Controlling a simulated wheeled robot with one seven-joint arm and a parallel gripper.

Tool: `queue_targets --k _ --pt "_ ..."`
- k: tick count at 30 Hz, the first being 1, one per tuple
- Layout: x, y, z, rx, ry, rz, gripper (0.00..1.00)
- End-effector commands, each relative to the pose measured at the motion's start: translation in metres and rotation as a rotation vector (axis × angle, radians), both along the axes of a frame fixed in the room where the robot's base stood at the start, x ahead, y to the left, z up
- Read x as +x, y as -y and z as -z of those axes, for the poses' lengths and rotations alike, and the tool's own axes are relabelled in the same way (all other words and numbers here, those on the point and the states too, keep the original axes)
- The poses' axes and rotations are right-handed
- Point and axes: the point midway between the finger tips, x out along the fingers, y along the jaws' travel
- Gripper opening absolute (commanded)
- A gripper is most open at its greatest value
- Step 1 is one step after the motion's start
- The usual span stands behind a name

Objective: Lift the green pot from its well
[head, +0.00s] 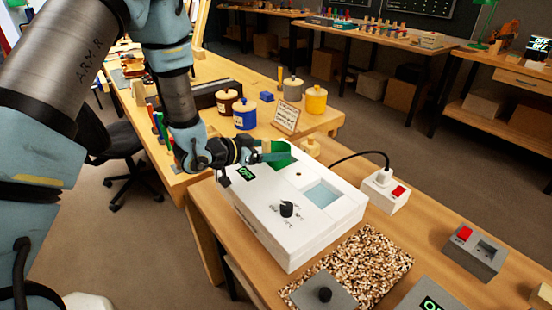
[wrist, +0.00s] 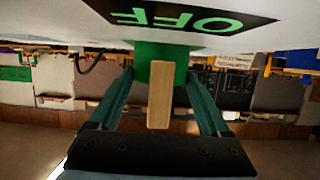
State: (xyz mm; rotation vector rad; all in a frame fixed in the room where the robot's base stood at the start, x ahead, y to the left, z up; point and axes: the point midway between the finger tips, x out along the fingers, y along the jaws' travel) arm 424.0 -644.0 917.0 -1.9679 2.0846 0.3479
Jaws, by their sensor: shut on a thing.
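The green pot (head: 280,152) is at the far left part of the white heater box (head: 262,212), partly hidden by my gripper in the head view. In the wrist view the green pot (wrist: 168,60) shows upside down, against the box's white top, with a pale wooden handle (wrist: 159,95) pointing toward me between my fingers. My gripper (head: 268,152) is shut on the pot, with its teal fingers on either side of it, as the wrist view (wrist: 158,82) also shows. How deep the pot sits is hidden.
The box has a square opening with pale blue inside (head: 322,194), a black knob (head: 287,209) and a display reading OFF (head: 246,173). A cord runs to a white socket block with a red switch (head: 385,190). Blue (head: 245,114) and yellow (head: 316,100) pots stand on the bench behind.

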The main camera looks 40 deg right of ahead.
Motion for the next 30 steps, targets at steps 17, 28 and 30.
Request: queue_targets --k 17,28,30 --pt "0.0 0.0 -0.001 -0.001 0.0 0.0 0.21" --pt "0.0 0.0 -0.027 -0.004 0.002 -0.001 0.21" --pt "0.001 0.0 -0.037 -0.004 0.002 0.0 0.21"
